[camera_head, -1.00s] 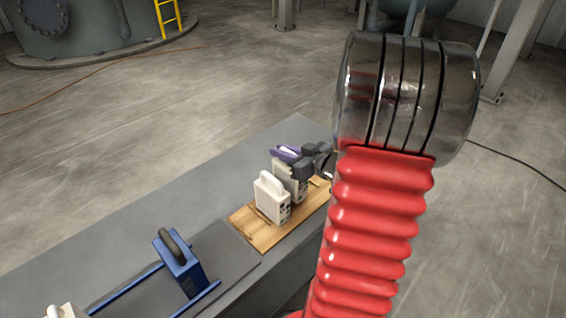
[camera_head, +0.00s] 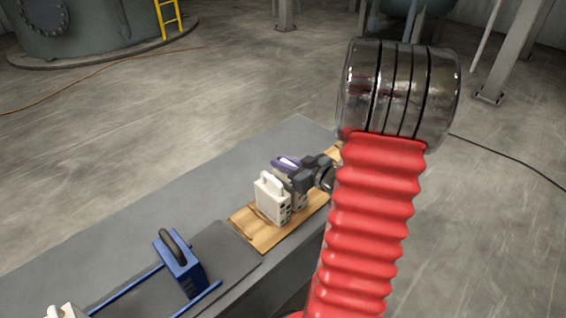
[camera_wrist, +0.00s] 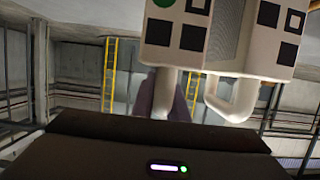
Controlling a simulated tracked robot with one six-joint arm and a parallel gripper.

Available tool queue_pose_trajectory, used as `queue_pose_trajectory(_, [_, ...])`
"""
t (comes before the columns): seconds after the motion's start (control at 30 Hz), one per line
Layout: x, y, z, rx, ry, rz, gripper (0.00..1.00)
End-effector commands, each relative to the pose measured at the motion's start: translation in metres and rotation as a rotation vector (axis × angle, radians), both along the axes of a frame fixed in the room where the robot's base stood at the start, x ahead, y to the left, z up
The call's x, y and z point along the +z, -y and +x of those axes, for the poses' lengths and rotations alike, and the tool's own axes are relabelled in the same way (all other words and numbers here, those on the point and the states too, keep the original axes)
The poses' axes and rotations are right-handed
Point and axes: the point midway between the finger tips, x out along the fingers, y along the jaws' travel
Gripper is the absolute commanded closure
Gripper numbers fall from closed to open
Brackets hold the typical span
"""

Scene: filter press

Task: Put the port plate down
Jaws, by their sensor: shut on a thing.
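A cream plate with a handle (camera_head: 271,199) stands upright on a wooden board (camera_head: 262,236). Right behind it is a second plate with a purple top (camera_head: 284,162), which I take to be the port plate; most of its body is hidden. My dark grey gripper (camera_head: 298,176) reaches in from the right and is shut on it. Whether its lower edge touches the board is hidden. In the wrist view, cream plates with black and white square markers (camera_wrist: 192,37) fill the top, with a pale handle loop (camera_wrist: 236,105) and a purplish part (camera_wrist: 148,92) below.
The board lies on a long grey bench. A blue plate with a dark handle (camera_head: 180,264) stands between blue rails (camera_head: 127,288) at the front left. Another cream plate (camera_head: 62,311) is cut off at the bottom edge. The bench's far left side is clear.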

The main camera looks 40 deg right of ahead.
Motion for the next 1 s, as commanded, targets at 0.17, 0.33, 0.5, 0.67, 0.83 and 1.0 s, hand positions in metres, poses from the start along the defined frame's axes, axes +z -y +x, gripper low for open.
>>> queue_pose_trajectory(0.17, [-0.002, 0.000, 0.000, 0.001, 0.000, 0.000, 0.85])
queue_pose_trajectory(0.33, [-0.002, 0.000, 0.000, 0.001, 0.000, 0.000, 0.73])
queue_pose_trajectory(0.5, [-0.002, 0.000, 0.000, 0.001, 0.000, 0.000, 0.68])
queue_pose_trajectory(0.67, [-0.002, 0.000, 0.000, 0.001, 0.000, 0.000, 0.68])
queue_pose_trajectory(0.83, [0.002, 0.001, -0.004, -0.001, 0.000, 0.000, 0.68])
queue_pose_trajectory(1.0, [0.007, 0.001, -0.022, -0.003, 0.000, -0.001, 0.68])
